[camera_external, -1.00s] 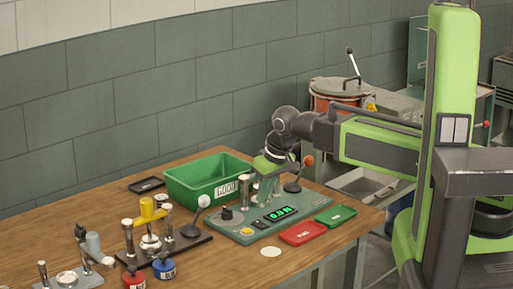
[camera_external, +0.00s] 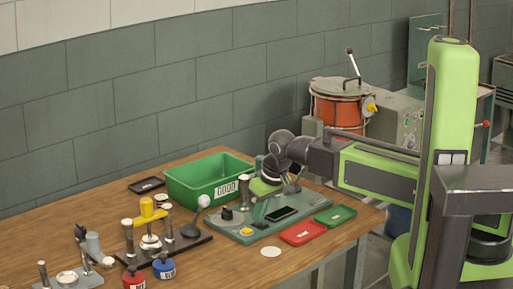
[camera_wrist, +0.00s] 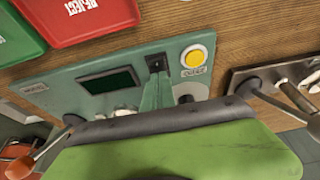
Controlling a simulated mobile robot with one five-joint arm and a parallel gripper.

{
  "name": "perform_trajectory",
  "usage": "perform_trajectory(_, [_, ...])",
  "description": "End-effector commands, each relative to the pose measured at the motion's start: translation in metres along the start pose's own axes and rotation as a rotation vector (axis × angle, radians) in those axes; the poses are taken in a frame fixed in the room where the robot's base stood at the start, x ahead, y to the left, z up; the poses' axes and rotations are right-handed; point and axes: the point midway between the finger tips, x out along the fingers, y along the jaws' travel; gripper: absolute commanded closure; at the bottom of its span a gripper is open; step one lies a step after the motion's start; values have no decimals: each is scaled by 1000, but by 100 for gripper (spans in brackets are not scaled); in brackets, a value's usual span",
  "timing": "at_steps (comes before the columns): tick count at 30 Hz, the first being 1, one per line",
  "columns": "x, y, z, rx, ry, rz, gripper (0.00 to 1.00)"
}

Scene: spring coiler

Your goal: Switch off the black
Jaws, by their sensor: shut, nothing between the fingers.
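The green-grey bench device (camera_external: 243,236) stands on the wooden table, with a dark display (camera_external: 281,213) and a small black switch (camera_external: 261,225) on its front. In the wrist view the black switch (camera_wrist: 157,62) sits between the dark display (camera_wrist: 112,80) and a yellow button (camera_wrist: 197,54). My gripper (camera_external: 266,192) is shut and empty, above the back part of the device. In the wrist view its narrow tip (camera_wrist: 157,82) points at the switch, just short of it in the picture. Whether it touches the switch cannot be told.
A green GOOD bin (camera_external: 190,190) stands behind left. A red REJECT tray (camera_external: 303,233) and a small green tray (camera_external: 336,215) lie right of the device. A lever fixture (camera_external: 190,240) stands left.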

Motion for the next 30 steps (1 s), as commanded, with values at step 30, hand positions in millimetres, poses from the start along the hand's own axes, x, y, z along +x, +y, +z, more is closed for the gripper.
perform_trajectory(30, [-38, 0, 10, 0, -6, 0, 100])
